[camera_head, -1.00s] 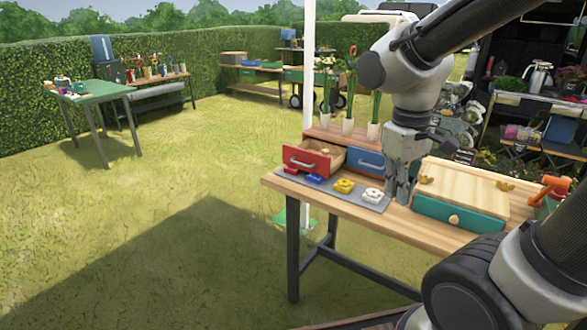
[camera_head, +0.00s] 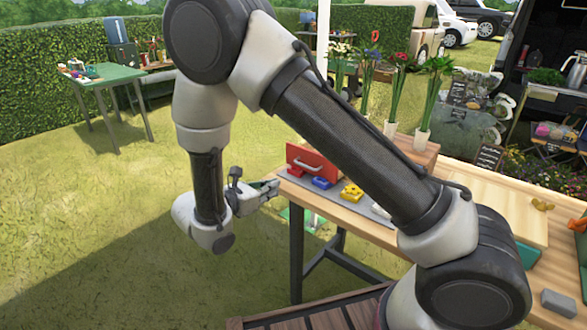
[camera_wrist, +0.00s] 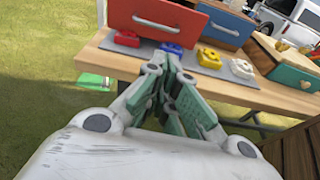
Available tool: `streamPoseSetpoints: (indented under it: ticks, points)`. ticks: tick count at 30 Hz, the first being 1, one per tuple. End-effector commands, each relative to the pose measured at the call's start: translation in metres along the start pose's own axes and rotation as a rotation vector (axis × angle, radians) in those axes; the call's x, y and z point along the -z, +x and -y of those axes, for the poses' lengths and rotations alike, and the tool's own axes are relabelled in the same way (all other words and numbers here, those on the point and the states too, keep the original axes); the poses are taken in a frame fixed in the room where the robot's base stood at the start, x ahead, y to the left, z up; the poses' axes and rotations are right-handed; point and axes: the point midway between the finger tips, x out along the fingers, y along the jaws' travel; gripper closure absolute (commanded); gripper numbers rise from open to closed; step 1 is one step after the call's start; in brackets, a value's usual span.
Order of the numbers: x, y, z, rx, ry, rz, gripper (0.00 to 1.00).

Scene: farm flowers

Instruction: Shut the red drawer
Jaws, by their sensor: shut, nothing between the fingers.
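The red drawer (camera_head: 311,160) stands pulled out toward the table's left end, its grey bar handle facing out. My arm hides part of the cabinet behind it. In the wrist view the red front (camera_wrist: 137,12) fills the top middle and sits nearer than the blue drawer front (camera_wrist: 226,24). My gripper (camera_head: 272,187) is off the table's left edge, out in front of the red drawer and a little below its handle. Its fingers are shut and empty. In the wrist view the fingertips (camera_wrist: 172,58) point toward the table, apart from the red front.
On a grey mat before the drawers lie a red piece (camera_wrist: 126,38), a blue piece (camera_wrist: 172,48), a yellow piece (camera_wrist: 210,57) and a white piece (camera_wrist: 242,68). A teal drawer (camera_wrist: 297,70) is at the right. Potted flowers (camera_head: 425,115) stand behind. Grass lies open at left.

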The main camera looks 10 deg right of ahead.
Motion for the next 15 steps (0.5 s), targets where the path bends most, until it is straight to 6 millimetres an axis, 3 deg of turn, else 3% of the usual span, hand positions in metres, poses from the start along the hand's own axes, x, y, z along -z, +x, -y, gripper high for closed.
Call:
streamPoseSetpoints:
  ticks: [7, 15]
  points:
    - [-0.010, 0.008, -0.010, -0.037, -0.026, 0.041, 1.00]
    - [-0.011, 0.061, -0.011, -0.031, -0.025, 0.039, 1.00]
